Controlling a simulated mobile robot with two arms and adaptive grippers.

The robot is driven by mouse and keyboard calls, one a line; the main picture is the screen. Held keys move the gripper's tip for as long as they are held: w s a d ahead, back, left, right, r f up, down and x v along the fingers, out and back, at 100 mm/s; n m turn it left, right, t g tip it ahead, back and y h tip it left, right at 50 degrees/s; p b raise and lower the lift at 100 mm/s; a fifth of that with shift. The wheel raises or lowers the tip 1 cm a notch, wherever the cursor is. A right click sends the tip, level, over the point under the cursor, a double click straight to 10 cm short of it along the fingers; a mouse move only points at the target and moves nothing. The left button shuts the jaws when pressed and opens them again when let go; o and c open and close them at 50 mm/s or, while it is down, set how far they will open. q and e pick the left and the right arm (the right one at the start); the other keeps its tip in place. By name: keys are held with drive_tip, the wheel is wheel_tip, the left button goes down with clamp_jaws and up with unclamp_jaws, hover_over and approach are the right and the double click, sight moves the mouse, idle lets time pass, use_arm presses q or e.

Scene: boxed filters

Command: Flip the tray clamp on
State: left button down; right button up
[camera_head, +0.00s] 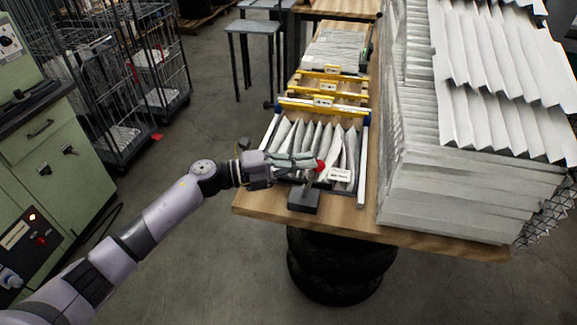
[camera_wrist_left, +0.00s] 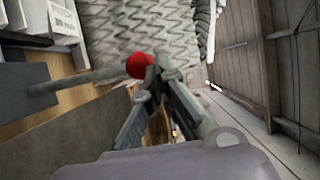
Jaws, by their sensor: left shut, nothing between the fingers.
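The tray clamp (camera_head: 304,198) is a dark block at the front edge of the filter tray, with a lever ending in a red knob (camera_head: 320,166). In the left wrist view the clamp's grey lever (camera_wrist_left: 88,79) runs from its dark base (camera_wrist_left: 22,92) to the red knob (camera_wrist_left: 139,66). My left gripper (camera_head: 308,162) reaches in from the left with its fingers shut and empty. Its fingertips (camera_wrist_left: 160,70) are close beside the knob; I cannot tell if they touch it. The tray (camera_head: 363,150) holds several white pleated filters (camera_head: 300,138). My right gripper is not in view.
The tray stands on a wooden table (camera_head: 262,206). Yellow-barred racks (camera_head: 325,102) lie behind it. A tall stack of pleated filters (camera_head: 470,185) stands close on the right. A green cabinet (camera_head: 45,150) and wire carts (camera_head: 110,90) are at the left, with open floor between.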

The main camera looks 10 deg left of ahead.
use_arm(q)
drive_tip(key=shift+d+f, duration=0.25)
drive_tip(key=shift+d, duration=0.95)
drive_tip(key=shift+d+f, duration=0.25)
drive_tip(key=shift+d, duration=0.95)
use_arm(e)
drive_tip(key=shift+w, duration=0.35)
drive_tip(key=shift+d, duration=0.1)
